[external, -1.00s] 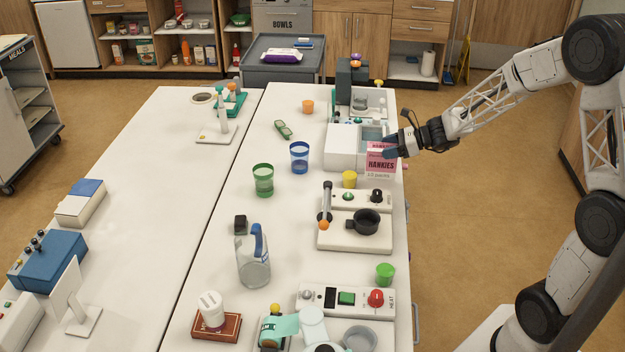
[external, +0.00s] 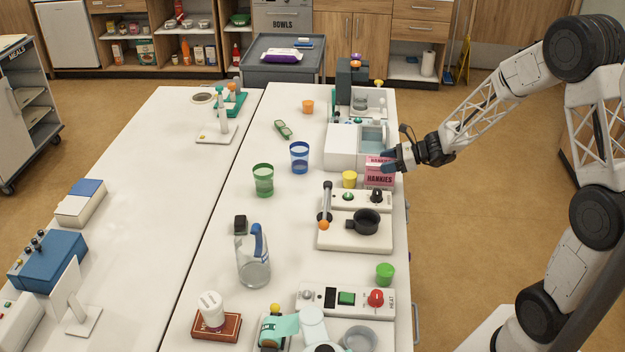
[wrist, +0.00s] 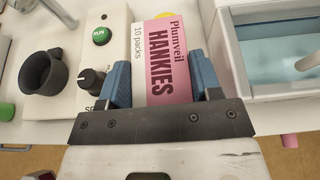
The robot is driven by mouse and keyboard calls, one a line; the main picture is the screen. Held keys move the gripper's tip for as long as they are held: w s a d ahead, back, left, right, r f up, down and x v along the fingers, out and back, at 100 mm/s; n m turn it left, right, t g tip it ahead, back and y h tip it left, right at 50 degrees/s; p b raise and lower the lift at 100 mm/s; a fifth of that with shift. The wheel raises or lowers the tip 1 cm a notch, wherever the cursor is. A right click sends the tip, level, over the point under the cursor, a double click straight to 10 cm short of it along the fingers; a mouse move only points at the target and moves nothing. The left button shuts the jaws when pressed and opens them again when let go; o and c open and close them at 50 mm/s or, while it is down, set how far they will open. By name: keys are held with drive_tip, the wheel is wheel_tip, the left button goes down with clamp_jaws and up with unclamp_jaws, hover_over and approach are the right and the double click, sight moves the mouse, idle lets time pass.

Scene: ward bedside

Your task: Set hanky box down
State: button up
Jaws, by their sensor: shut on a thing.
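The hanky box is pink and white with "HANKIES" on it; it shows in the external view (external: 379,178) at the table's right edge and in the wrist view (wrist: 166,55). My gripper (external: 386,164) is shut on it; in the wrist view the blue fingers of my gripper (wrist: 161,82) press its two sides. The box is between the white unit with a basin and the panel with the green button. I cannot tell whether its underside touches the table.
A yellow cup (external: 349,179) stands just left of the box. The white basin unit (external: 343,148) is behind it. The control panel (external: 361,200) with a black knob and the black pot (external: 366,221) are in front. Free tabletop lies farther left.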

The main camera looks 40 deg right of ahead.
drive_tip(key=shift+f, duration=0.2)
drive_tip(key=o, duration=1.2)
drive_tip(key=shift+r, duration=0.15)
drive_tip(key=shift+v, duration=6)
